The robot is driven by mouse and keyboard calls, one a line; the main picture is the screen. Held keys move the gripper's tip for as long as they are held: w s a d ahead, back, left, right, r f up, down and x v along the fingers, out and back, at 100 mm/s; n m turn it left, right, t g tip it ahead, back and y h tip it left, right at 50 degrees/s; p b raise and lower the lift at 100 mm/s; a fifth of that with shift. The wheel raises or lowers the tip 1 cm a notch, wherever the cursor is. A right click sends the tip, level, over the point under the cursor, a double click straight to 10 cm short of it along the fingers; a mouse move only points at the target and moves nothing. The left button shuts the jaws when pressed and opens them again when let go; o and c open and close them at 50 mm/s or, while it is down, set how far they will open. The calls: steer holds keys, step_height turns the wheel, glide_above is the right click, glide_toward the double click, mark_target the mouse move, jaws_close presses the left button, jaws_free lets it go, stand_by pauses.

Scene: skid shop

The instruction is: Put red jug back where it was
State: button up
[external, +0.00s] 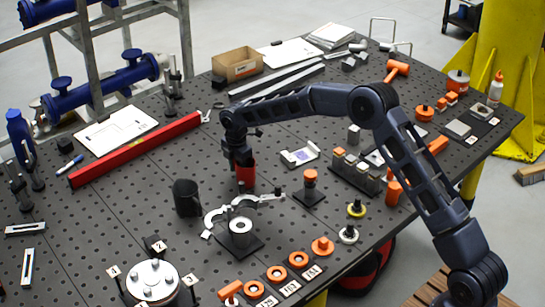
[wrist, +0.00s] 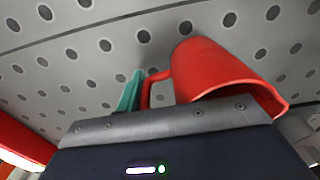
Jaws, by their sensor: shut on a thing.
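The red jug (external: 246,174) is under my gripper (external: 240,158) near the middle of the perforated dark table (external: 225,112). It looks about upright in the external view. My gripper is shut on the jug. In the wrist view the red jug (wrist: 215,70) fills the upper middle, with its handle on the left beside a teal finger part (wrist: 129,92). The gripper body hides the jug's lower part in that view, and the exact grip is hidden. I cannot tell whether the jug's base touches the table.
A black cup-like cylinder (external: 187,198) stands left of the jug. A metal clamp fixture (external: 240,226) is in front. A long red level (external: 135,150) lies to the left, a cardboard box (external: 237,65) behind. Orange-topped parts (external: 310,178) stand to the right.

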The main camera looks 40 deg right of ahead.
steer(key=shift+f, duration=0.1)
steer(key=o, duration=1.2)
steer(key=shift+o, duration=0.2)
